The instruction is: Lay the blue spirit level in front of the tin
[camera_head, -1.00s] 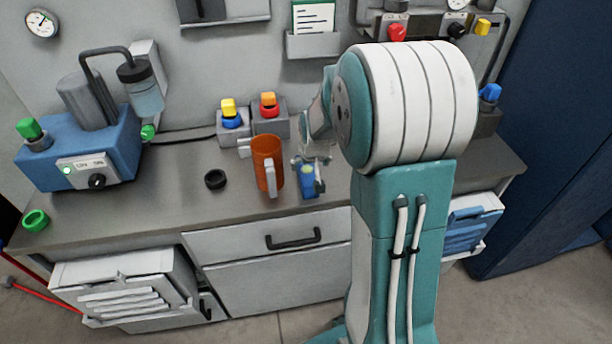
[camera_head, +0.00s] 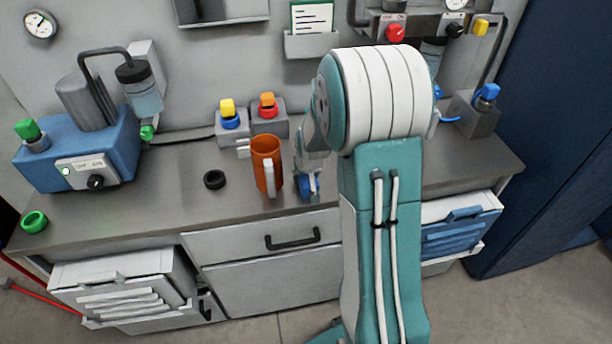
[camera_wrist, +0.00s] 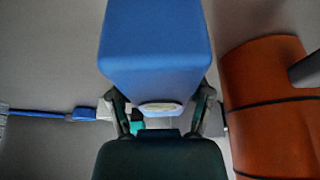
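The blue spirit level (camera_head: 308,187) is at the bench front, just right of the orange tin (camera_head: 262,165), partly hidden by my arm. In the wrist view, the level (camera_wrist: 155,50) fills the upper middle, with a pale oval on its near end. My gripper (camera_wrist: 160,110) has a finger against each side of it and appears shut on it. The orange tin, with dark bands and a pale handle, also shows at right in the wrist view (camera_wrist: 265,100), close beside the gripper. Whether the level touches the bench is unclear.
A black ring (camera_head: 215,180) lies left of the tin. Button boxes (camera_head: 268,117) stand behind it. A blue pump machine (camera_head: 80,150) and a green ring (camera_head: 34,222) are at the left. The bench front edge is close to the tin and level.

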